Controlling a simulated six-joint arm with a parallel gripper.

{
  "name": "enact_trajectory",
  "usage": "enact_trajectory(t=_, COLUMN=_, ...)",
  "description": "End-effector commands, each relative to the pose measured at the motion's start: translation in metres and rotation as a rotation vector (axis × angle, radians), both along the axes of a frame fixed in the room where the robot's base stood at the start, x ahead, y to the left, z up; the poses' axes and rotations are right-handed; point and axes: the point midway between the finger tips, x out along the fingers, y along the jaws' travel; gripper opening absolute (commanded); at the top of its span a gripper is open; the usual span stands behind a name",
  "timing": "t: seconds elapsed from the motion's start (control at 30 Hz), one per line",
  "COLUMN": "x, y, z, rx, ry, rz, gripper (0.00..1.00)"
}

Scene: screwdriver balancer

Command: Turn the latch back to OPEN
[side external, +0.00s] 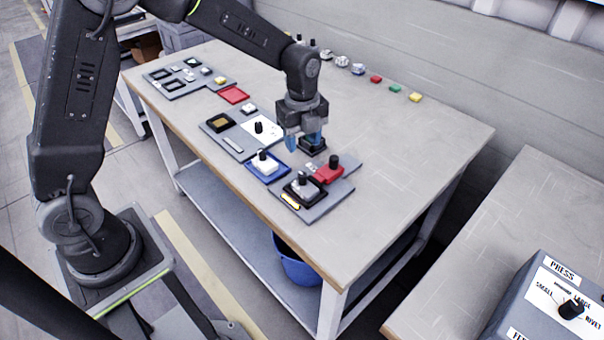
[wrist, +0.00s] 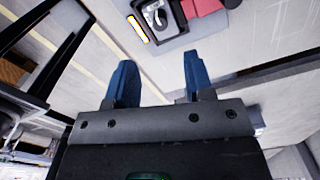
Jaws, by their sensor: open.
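My gripper (side external: 304,142) is open, its two blue fingers apart above the table near a small black block (side external: 312,146). In the wrist view my gripper (wrist: 157,82) has nothing between its fingers. I cannot tell for sure which part is the latch, and no OPEN mark is readable. A white plate with a black knob (side external: 259,127) lies left of my gripper. A red block with a black knob (side external: 328,170) and a grey block with a black knob in a black frame (side external: 302,187) are nearer the front. The black frame shows in the wrist view (wrist: 150,34).
A white block in a blue frame (side external: 265,163) sits left of the grey one. Another fixture panel (side external: 180,84) is at the far left. Several small parts line the back edge. A press box with a dial (side external: 570,308) stands front right. The table's right side is clear.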

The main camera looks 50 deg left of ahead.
Motion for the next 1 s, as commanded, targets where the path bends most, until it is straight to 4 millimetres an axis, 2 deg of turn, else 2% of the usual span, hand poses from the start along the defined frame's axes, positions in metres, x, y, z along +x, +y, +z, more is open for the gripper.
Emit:
enact_trajectory(t=0.1, x=-0.001, y=0.0, z=-0.027, rx=0.0, ry=0.006, rz=0.001, gripper=0.48)
enact_trajectory(t=0.3, x=-0.001, y=0.0, z=-0.067, rx=0.0, ry=0.004, rz=0.002, gripper=0.48)
enact_trajectory(t=0.5, x=-0.001, y=0.0, z=-0.097, rx=0.001, ry=0.002, rz=0.003, gripper=0.48)
enact_trajectory(t=0.7, x=0.0, y=0.0, z=-0.11, rx=0.001, ry=-0.001, rz=0.003, gripper=0.48)
enact_trajectory(t=1.0, x=0.0, y=0.0, z=-0.111, rx=0.001, ry=-0.001, rz=0.003, gripper=0.46)
